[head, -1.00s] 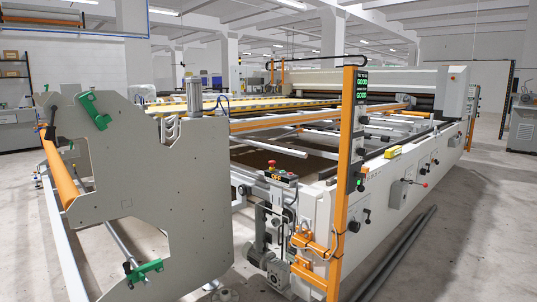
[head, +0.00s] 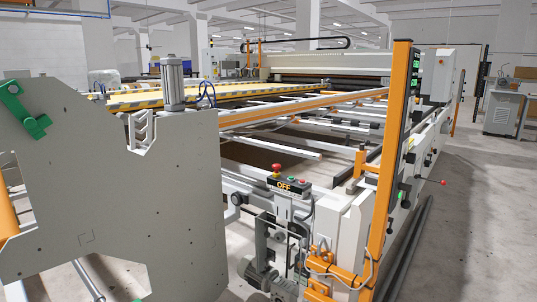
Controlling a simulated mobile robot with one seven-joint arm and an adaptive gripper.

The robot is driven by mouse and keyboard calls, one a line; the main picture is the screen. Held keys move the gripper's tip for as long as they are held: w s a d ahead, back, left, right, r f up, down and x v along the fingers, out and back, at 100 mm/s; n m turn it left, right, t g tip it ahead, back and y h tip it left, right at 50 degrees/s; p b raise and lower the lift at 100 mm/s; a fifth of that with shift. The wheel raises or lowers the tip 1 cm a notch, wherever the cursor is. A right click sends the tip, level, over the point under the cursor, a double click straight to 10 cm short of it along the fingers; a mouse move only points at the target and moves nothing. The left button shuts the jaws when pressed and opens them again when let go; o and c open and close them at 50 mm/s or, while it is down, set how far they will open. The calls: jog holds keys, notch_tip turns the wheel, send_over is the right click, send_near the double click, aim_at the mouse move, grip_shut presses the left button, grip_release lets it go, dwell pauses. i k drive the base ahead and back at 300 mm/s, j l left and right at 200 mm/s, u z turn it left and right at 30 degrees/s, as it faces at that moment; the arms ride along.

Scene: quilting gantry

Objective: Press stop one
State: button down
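A small control box (head: 291,184) with an "OFF" label stands on the near corner of the quilting machine, right of centre in the head view. A red mushroom-shaped button (head: 277,168) sits on its left end. Smaller red and green buttons sit beside it on the top. No writing that says "stop one" is legible. My gripper is not in view, and nothing touches the box.
A large grey side plate (head: 110,190) with a green clamp (head: 24,112) blocks the left foreground. An orange post (head: 389,170) stands right of the box. Clear floor (head: 470,220) lies to the right, beside dark pipes along the machine.

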aim_at(276, 167)
jog(key=i+j+z, duration=0.2)
jog(key=i+j, duration=1.05)
jog(key=j, duration=0.15)
jog(key=i+j, duration=0.15)
jog(key=i, duration=0.35)
